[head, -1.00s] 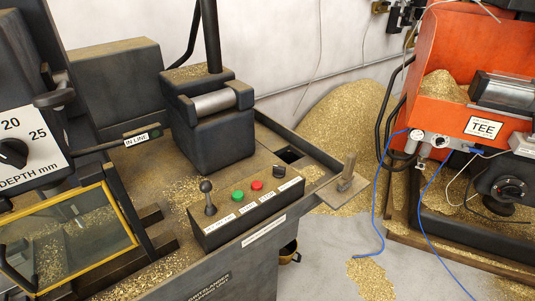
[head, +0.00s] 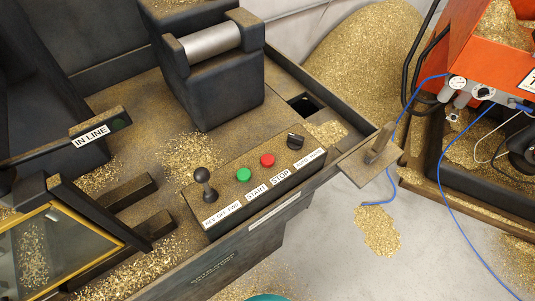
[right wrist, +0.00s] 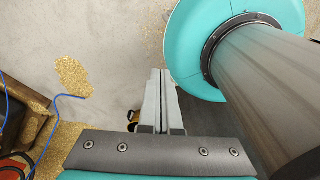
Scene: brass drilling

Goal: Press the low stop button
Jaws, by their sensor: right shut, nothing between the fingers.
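A red button (head: 267,160) labelled STOP sits on the sloped control box (head: 225,205) in the head view, beside a green START button (head: 244,175). No separate lower stop button can be made out in the head view. My right gripper (right wrist: 160,72) shows in the right wrist view, its two fingers together and empty, above the grey floor. A small brown and dark object (right wrist: 133,117) is partly hidden beside the fingers; I cannot tell what it is. My left gripper is not in view.
A black lever (head: 203,184) and a black knob (head: 295,140) flank the buttons. A wooden handle (head: 379,142) stands on a plate at the bench corner. Blue hoses (head: 440,165) hang from the orange machine (head: 480,55). Brass chips (head: 378,230) lie on the floor.

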